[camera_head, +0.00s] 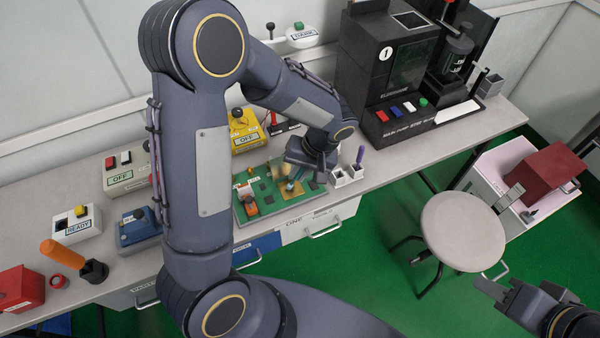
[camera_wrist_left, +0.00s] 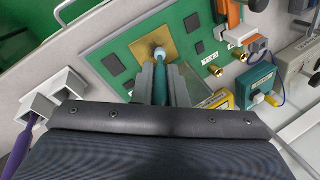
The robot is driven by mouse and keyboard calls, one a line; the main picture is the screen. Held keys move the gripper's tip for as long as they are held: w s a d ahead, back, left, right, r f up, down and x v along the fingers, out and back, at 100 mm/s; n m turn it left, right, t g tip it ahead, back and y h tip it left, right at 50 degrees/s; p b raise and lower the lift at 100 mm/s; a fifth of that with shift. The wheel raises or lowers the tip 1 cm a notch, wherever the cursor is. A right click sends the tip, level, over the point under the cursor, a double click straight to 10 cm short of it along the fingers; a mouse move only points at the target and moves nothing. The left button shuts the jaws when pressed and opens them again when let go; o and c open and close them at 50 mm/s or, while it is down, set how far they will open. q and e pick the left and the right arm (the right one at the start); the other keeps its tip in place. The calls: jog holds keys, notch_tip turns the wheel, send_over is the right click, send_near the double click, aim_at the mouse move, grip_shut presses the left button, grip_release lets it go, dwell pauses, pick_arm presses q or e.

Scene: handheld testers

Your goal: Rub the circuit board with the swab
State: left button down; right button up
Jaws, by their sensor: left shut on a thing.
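The green circuit board (camera_head: 268,204) lies on the bench, and it also shows in the left wrist view (camera_wrist_left: 118,45). It carries dark chips, a gold pad (camera_wrist_left: 152,43) and brass posts. My left gripper (camera_head: 297,172) is over the board's right part. In the wrist view its fingers (camera_wrist_left: 160,88) are shut on the teal swab (camera_wrist_left: 161,70). The swab's pale tip is over the gold pad; I cannot tell if it touches. My right gripper (camera_head: 492,289) is low at the right, away from the bench; its jaw opening is unclear.
A white holder (camera_head: 345,177) with a purple-handled tool stands right of the board. A yellow tester (camera_head: 243,131) is behind it, a blue one (camera_head: 138,228) to its left. A black machine (camera_head: 388,60) stands at the back right. A round stool (camera_head: 463,228) stands on the green floor.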

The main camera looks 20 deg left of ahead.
pick_arm(q)
jog(key=shift+w+a, duration=0.1)
jog(key=shift+a, duration=0.05)
jog(key=shift+w+a, duration=0.25)
jog(key=shift+w+a, duration=0.1)
jog(key=shift+w+a, duration=0.25)
jog(key=shift+a, duration=0.05)
jog(key=shift+w+d, duration=0.4)
jog(key=shift+s+d+b, duration=0.1)
jog(key=shift+b, duration=0.2)
jog(key=shift+s+d, duration=0.3)
jog(key=shift+d, duration=0.05)
